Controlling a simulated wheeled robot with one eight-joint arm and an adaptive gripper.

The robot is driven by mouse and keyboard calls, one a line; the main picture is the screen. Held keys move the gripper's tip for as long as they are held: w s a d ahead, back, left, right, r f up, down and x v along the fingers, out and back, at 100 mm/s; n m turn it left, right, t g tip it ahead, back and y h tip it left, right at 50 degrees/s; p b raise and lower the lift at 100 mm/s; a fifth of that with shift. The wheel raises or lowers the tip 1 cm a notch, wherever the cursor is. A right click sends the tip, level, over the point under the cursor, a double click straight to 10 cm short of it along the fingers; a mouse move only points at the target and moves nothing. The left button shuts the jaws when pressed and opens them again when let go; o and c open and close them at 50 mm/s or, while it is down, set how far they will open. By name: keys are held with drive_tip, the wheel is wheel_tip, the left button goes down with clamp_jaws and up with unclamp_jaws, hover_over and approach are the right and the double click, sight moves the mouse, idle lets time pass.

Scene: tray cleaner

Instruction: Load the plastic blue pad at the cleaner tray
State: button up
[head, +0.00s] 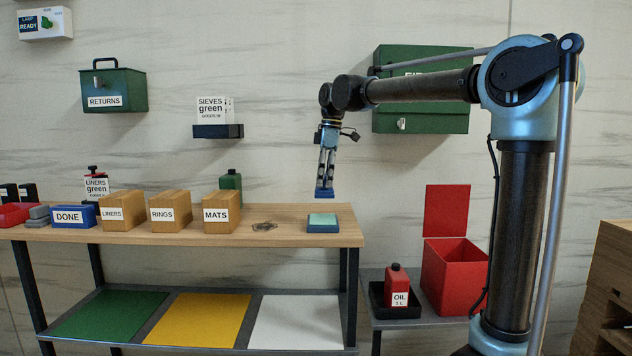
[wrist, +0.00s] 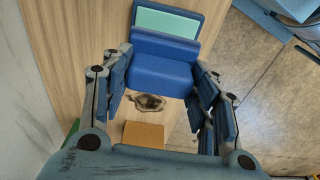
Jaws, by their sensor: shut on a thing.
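The plastic blue pad (head: 325,193) is a small solid blue block hanging between the fingertips of my gripper (head: 325,181), which is shut on it and points down. In the wrist view the blue pad (wrist: 160,75) spans the space between the two fingers. The cleaner tray (head: 323,229) is a low blue tray with a pale teal top, lying near the right end of the wooden table. The pad is above the tray, with a visible gap in the head view. In the wrist view the tray (wrist: 192,14) shows just beyond the pad, which hides its near part.
Wooden boxes labelled MATS (head: 221,213), RINGS (head: 169,213) and LINERS (head: 122,212) stand left on the table (head: 285,233). A red bin (head: 455,270) and OIL can (head: 396,287) stand lower right.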

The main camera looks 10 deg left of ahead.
sight(323, 196)
drive_tip(key=shift+s+a+f, duration=0.2)
drive_tip(key=shift+a+f, duration=0.1)
drive_tip(key=shift+f, duration=2.95)
drive_tip(key=shift+f, duration=0.5)
drive_tip(key=shift+r, duration=3.55)
